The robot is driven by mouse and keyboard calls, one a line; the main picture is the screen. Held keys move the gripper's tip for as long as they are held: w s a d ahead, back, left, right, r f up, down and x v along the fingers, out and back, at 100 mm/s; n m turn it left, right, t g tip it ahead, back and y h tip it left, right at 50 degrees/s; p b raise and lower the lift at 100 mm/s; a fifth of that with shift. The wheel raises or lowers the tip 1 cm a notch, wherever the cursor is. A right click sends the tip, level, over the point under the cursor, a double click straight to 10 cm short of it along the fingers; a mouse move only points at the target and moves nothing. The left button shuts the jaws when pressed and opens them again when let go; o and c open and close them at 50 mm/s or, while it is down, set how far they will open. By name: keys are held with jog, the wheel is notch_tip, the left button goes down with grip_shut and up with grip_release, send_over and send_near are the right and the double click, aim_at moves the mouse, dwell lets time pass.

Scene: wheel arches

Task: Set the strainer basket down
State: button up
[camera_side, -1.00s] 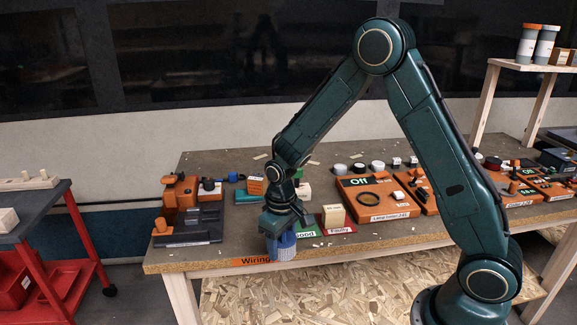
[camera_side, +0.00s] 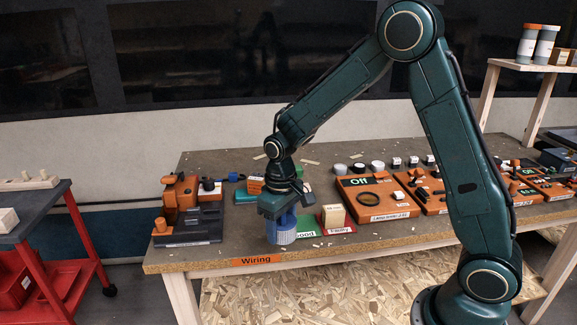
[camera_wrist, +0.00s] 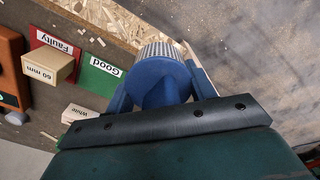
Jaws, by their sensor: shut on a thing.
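The strainer basket (camera_side: 282,237) is a blue piece with a pale ribbed, mesh-like lower part. In the side view it hangs upright below my gripper (camera_side: 281,214), at the front part of the workbench. My gripper points down and is shut on its blue upper part. In the wrist view the basket (camera_wrist: 161,76) shows between the two blue-grey fingers, its ribbed part (camera_wrist: 160,50) at the far end. I cannot tell whether its base touches the bench top. The fingertips are partly hidden by the basket.
A green "Good" mat (camera_wrist: 100,76) and a red "Faulty" mat (camera_wrist: 52,41) lie beside the basket, with a 60 mm block (camera_wrist: 48,65) on the red one. A "Wiring" label (camera_side: 256,260) marks the front edge. An "Off" box (camera_side: 377,198) stands to the right.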

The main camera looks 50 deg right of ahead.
notch_tip(320, 180, up, 4)
jog(key=shift+f, duration=0.2)
jog(key=shift+n, duration=0.4)
jog(key=w+d, duration=0.4)
jog(key=d, duration=0.5)
jog(key=w+d, duration=0.5)
jog(key=d, duration=0.4)
jog(key=w+d, duration=0.5)
jog(key=d, duration=0.5)
jog(key=shift+w+r, duration=0.1)
jog(key=shift+r, duration=0.15)
send_over(324, 184)
jog(key=a, duration=0.2)
jog(key=d, duration=0.2)
jog(key=shift+f, duration=6.85)
jog(key=shift+f, duration=0.1)
